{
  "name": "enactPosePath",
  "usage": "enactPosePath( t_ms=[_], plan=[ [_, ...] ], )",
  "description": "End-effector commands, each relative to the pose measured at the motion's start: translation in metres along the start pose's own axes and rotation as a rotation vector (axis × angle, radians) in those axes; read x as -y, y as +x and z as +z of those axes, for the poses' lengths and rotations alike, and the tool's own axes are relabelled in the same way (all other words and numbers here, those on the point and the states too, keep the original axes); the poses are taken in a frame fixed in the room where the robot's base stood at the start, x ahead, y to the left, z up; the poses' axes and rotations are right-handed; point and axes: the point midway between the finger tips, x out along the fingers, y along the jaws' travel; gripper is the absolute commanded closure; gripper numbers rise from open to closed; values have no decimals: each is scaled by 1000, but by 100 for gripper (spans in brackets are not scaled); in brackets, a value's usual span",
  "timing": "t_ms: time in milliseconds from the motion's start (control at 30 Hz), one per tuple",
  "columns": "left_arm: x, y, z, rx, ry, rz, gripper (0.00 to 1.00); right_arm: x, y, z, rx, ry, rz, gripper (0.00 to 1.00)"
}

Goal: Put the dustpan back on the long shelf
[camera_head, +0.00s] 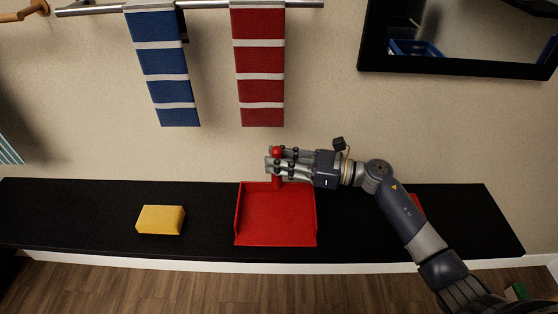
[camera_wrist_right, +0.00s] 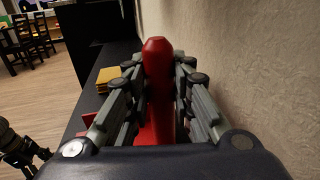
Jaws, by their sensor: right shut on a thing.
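The red dustpan (camera_head: 276,217) is at the middle of the long black shelf (camera_head: 90,215), its pan facing up and its handle at the wall side. From this view I cannot tell whether the pan touches the shelf or hovers just above it. My right gripper (camera_head: 275,160) is shut on the dustpan's red handle. In the right wrist view the handle (camera_wrist_right: 157,75) stands between the two fingers (camera_wrist_right: 158,95). My left gripper is not in the head view.
A yellow sponge-like block (camera_head: 161,219) lies on the shelf left of the dustpan. A red thing (camera_head: 417,204) is partly hidden behind my right arm. Blue (camera_head: 162,65) and red (camera_head: 259,65) striped towels hang from a rail above. Shelf space left of the block is bare.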

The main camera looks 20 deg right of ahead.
Motion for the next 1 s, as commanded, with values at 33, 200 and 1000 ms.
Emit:
enactPosePath(
  t_ms=[33,200,1000],
  plan=[
    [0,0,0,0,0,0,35,0,0,1,1,-1,0,100],
    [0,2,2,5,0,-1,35,0,0,0,1,-1,0,100],
    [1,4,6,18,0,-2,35,0,-29,-2,-5,-2,-2,58]
  ],
)
